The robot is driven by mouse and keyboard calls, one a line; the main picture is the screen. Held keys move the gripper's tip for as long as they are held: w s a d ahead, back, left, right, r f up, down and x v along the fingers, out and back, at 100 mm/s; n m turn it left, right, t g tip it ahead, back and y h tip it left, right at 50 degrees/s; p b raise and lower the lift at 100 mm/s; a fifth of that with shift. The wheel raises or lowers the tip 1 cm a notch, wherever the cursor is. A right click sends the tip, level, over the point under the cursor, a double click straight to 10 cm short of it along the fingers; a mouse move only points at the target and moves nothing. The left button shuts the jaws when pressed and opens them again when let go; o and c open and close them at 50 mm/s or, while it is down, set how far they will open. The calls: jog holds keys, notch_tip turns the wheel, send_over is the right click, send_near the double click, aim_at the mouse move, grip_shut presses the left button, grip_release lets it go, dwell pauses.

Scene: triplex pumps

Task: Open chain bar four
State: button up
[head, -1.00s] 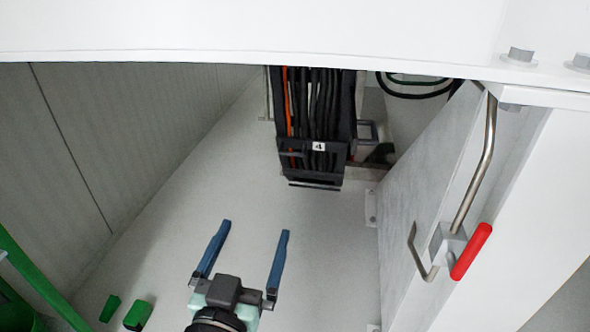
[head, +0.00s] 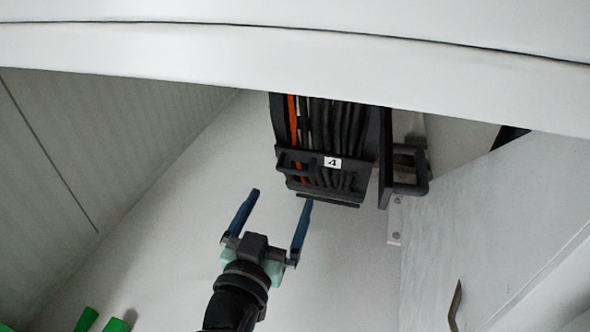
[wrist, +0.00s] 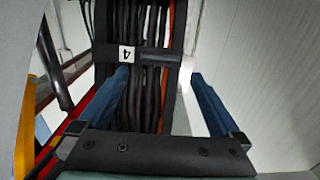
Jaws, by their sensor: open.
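The chain bar marked 4 (head: 318,172) is a dark crossbar over a bundle of black cables and one orange cable, at the upper middle of the head view. In the wrist view the bar (wrist: 150,55) with its white label crosses the cables beyond my fingers and looks closed. My gripper (head: 280,196) has two blue fingers, open and empty, pointing at the bar from below and a little left in the head view. It appears apart from the bar. In the wrist view the gripper's fingers (wrist: 161,82) frame part of the cable bundle.
A white beam (head: 300,62) crosses the top of the head view and hides the chain's upper part. A dark handle-like bracket (head: 408,170) is right of the chain. A pale panel (head: 470,220) stands at right, a ribbed wall (head: 90,150) at left. Green parts lie bottom left.

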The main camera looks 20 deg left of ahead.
aim_at(294, 169)
jog(key=shift+w+b, duration=1.35)
jog(key=shift+w, duration=3.4)
jog(key=shift+c, duration=0.3)
grip_shut()
